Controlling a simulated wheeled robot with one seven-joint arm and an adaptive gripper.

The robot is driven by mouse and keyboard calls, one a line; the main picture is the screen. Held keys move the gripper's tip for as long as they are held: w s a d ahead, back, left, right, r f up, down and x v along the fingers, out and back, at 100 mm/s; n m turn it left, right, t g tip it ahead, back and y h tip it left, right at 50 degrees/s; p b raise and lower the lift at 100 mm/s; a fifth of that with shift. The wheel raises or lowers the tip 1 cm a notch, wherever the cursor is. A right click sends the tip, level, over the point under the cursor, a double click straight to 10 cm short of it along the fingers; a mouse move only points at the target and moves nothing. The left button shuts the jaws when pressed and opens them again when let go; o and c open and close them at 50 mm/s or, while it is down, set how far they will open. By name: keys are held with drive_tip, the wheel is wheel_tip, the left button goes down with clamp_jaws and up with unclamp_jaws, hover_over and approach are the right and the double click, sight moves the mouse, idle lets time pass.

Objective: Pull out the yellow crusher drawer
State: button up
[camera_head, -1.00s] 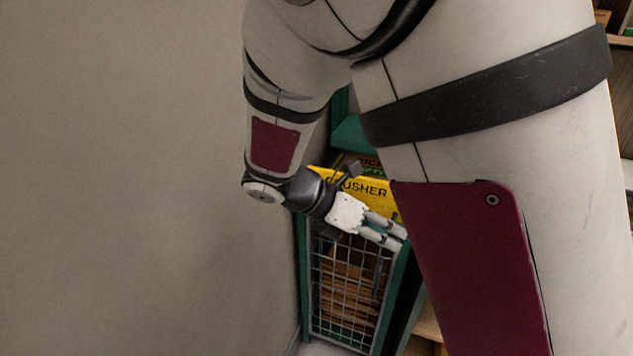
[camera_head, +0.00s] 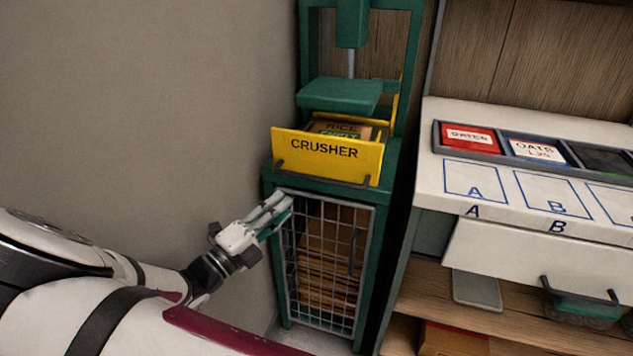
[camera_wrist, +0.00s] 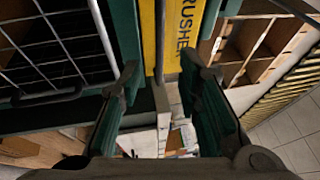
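The yellow crusher drawer (camera_head: 325,158) sits in the green press frame, with a "CRUSHER" label on its front and a box marked "RICE" inside. A thin dark handle (camera_head: 322,178) runs along the lower part of its front. My gripper (camera_head: 282,204) is at the left, just below and in front of the drawer's left end. In the wrist view, my gripper (camera_wrist: 161,78) has its fingers apart and empty. The yellow drawer front (camera_wrist: 176,35) and the dark handle (camera_wrist: 158,40) appear between and beyond the fingertips. I see no contact with the handle.
A wire-mesh door (camera_head: 325,265) closes the cabinet below the drawer. A grey wall (camera_head: 150,110) is close on the left. A shelf unit (camera_head: 515,180) with labelled bins stands on the right. The green press plate (camera_head: 340,95) hangs above the drawer.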

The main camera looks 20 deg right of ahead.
sight(317, 179)
drive_tip(key=b+x, duration=0.1)
drive_tip(key=x, duration=1.1)
drive_tip(key=shift+d+b, duration=0.15)
drive_tip(key=shift+b, duration=0.25)
clamp_jaws()
